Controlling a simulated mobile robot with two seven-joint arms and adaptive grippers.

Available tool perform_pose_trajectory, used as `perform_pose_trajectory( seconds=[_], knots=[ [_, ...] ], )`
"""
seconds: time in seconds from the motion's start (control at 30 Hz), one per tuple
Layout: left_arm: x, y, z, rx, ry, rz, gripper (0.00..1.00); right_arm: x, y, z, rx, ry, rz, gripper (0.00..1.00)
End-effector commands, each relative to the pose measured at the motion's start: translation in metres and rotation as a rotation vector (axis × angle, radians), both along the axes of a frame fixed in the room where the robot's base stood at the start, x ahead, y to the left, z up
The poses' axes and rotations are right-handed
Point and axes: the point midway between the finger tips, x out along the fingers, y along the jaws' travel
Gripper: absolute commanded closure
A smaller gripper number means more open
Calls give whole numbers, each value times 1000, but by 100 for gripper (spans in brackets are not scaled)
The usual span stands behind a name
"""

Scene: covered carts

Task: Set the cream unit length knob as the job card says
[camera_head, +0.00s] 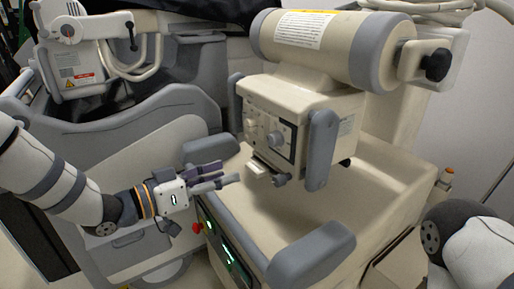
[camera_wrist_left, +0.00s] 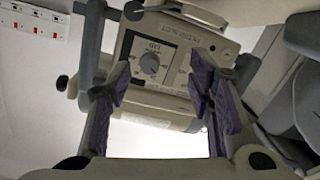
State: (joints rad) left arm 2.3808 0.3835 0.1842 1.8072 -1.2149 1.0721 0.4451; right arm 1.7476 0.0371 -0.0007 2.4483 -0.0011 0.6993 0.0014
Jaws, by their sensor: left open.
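The cream unit (camera_head: 300,100) hangs under a cream cylinder and has a dark-edged front panel. On the panel are a grey round knob (camera_head: 275,139) and a smaller cream knob (camera_head: 251,125). In the left wrist view a round grey dial knob (camera_wrist_left: 150,63) with marks around it shows between the fingers; its setting is too small to read. I cannot tell which knob is for length. My left gripper (camera_head: 230,172) is open and empty, below and left of the panel, apart from it; its purple-padded fingers also show in the left wrist view (camera_wrist_left: 160,88). My right gripper is out of view.
A label with small unreadable text (camera_head: 303,27) is on the cylinder (camera_head: 325,45); I cannot tell whether it is the job card. Grey handles (camera_head: 320,150) flank the unit. A cream cart top (camera_head: 290,205) lies below, with a red button (camera_head: 197,227). Grey covered equipment stands left.

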Motion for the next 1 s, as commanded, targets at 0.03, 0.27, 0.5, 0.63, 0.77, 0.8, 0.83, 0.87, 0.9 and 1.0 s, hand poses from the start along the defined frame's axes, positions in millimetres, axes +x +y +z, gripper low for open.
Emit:
perform_pose_trajectory(
  seconds=[0.03, 0.27, 0.5, 0.63, 0.77, 0.8, 0.83, 0.87, 0.9, 1.0],
  knots=[
    [6, 1, 18, -13, -54, -26, 53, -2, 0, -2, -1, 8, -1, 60],
    [23, -22, 37, -21, -112, -64, 53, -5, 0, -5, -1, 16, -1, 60],
    [60, -71, 36, -20, -110, -61, 53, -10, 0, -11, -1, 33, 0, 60],
    [73, -89, 36, -20, -110, -60, 53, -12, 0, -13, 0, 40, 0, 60],
    [79, -96, 38, -20, -109, -59, 53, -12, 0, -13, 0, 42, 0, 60],
    [79, -97, 38, -21, -109, -58, 53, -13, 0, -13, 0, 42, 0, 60],
    [80, -98, 38, -21, -109, -58, 53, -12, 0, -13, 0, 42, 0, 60],
    [80, -98, 38, -21, -109, -58, 53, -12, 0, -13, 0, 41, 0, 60],
    [80, -98, 39, -21, -109, -58, 53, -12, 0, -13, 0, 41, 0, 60],
    [80, -98, 39, -21, -109, -58, 53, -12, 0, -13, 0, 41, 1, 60]
  ],
)
